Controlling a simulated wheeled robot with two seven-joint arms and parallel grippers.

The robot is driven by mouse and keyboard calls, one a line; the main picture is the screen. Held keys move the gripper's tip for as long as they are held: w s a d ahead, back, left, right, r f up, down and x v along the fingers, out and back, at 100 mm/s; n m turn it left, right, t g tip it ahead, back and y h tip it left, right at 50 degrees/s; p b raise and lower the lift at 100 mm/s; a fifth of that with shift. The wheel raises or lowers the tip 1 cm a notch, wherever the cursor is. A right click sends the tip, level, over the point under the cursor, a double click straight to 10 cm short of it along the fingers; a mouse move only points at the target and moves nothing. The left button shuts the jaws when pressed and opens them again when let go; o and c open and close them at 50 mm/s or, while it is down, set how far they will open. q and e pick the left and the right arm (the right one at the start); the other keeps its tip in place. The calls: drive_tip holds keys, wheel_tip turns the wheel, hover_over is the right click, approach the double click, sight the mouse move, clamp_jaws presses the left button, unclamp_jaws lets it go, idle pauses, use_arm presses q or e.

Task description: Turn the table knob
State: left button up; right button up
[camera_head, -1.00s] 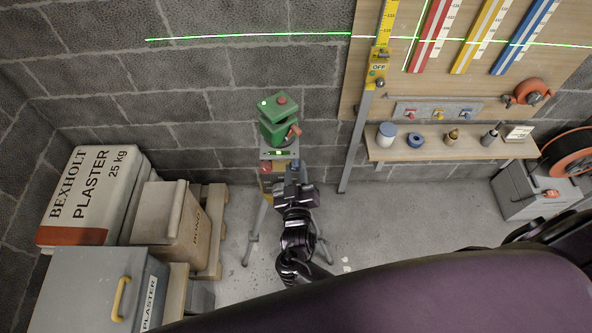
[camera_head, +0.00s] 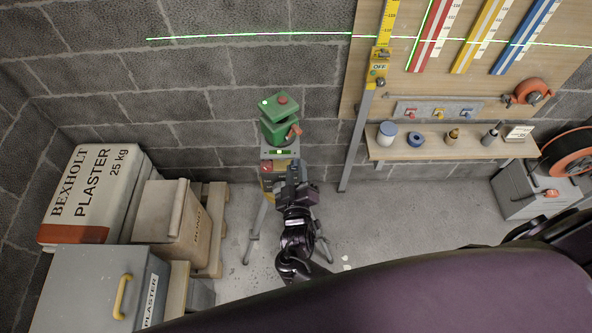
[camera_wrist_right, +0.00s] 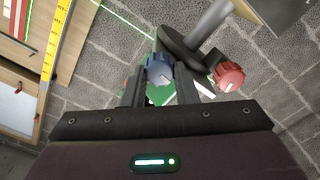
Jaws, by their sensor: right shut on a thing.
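A green laser level (camera_head: 279,120) stands on a small tripod table in front of the block wall. Below its head are a red knob (camera_head: 266,169) and a blue knob, which shows in the right wrist view (camera_wrist_right: 158,70). My right gripper (camera_head: 292,172) reaches the tripod head from below. In the wrist view its fingers (camera_wrist_right: 158,86) are closed on the blue knob, one on each side. The red knob (camera_wrist_right: 229,76) stands clear to the right of the fingers. My left gripper is not in view.
Plaster sacks (camera_head: 87,192) and a grey box (camera_head: 95,285) stand at the left. A shelf (camera_head: 440,150) with small pots is at the right, beside a yellow staff (camera_head: 379,75). Green laser lines cross the wall and board. Floor around the tripod is mostly open.

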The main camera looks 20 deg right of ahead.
drive_tip(key=o, duration=1)
drive_tip(key=b+v, duration=0.2)
drive_tip(key=v, duration=0.5)
drive_tip(key=shift+s+a, duration=0.1)
drive_tip(key=shift+s, duration=0.3)
